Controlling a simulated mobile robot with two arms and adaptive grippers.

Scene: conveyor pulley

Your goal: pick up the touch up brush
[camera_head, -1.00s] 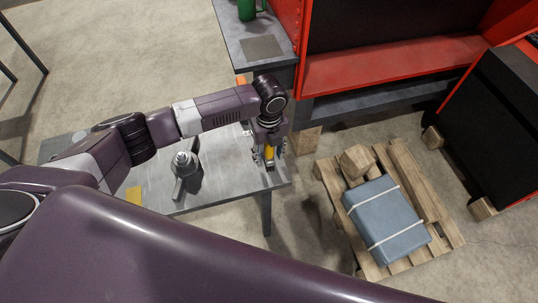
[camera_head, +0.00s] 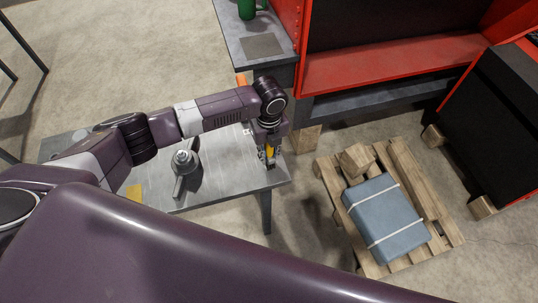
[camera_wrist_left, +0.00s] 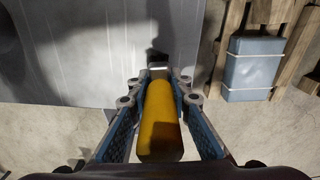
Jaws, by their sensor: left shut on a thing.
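The touch up brush (camera_head: 270,152) has a yellow handle and stands near the right end of the grey table. It shows large in the left wrist view (camera_wrist_left: 159,125), with a pale grey part at its far end. My left gripper (camera_head: 269,160) points down over the table and is shut on the yellow handle, one blue-padded finger on each side in the left wrist view. The brush's lower end is mostly hidden by the fingers in the head view. I cannot tell whether it touches the table. My right gripper is not in view.
The grey table (camera_head: 225,184) also holds a metal part with a round hub (camera_head: 185,161) and a yellow patch (camera_head: 134,194). A pallet (camera_head: 407,168) with a strapped blue-grey box (camera_head: 388,217) lies to the right. A red cabinet (camera_head: 385,70) stands behind.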

